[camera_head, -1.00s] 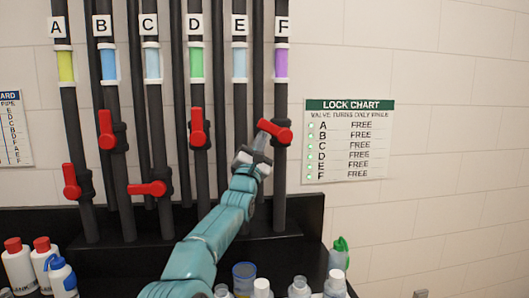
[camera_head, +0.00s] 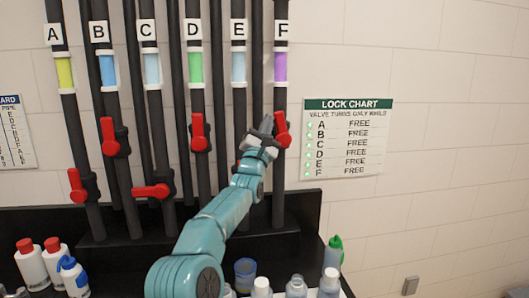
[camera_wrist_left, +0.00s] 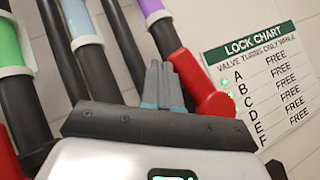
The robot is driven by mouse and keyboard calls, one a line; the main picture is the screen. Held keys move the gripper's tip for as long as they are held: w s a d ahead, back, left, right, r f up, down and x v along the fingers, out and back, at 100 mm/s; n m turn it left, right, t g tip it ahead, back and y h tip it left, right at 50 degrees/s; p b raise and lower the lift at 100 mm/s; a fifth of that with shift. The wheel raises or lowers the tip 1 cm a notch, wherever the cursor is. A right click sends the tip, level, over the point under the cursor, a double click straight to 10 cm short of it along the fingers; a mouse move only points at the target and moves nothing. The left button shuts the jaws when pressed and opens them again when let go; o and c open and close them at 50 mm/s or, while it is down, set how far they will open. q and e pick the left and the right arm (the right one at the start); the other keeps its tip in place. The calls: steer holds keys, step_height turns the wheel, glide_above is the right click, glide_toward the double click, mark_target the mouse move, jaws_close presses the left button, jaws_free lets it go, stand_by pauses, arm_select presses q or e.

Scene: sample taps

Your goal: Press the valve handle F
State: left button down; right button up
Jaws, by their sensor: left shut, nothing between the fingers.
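The red valve handle F (camera_head: 282,130) is on the rightmost dark pipe, under the purple band and label F (camera_head: 282,31). It now stands nearly upright along its pipe. My left gripper (camera_head: 266,125) is shut and empty, just left of handle F. In the left wrist view the shut fingers (camera_wrist_left: 163,85) point up beside the red handle F (camera_wrist_left: 198,85); I cannot tell whether they touch it. My right gripper is not in view.
Other red handles sit on pipes A (camera_head: 76,186), B (camera_head: 109,136), C (camera_head: 151,191) and D (camera_head: 198,132). The lock chart (camera_head: 347,138) on the right wall lists A to F as FREE. Bottles (camera_head: 332,258) stand along the bottom.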

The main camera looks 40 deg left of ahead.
arm_select(q)
steer(key=shift+w+d+r+p, duration=0.35)
steer(key=shift+w+r+p, duration=0.05)
steer(key=shift+r+p, duration=0.1)
steer(key=shift+d+f, duration=0.1)
stand_by(0.5)
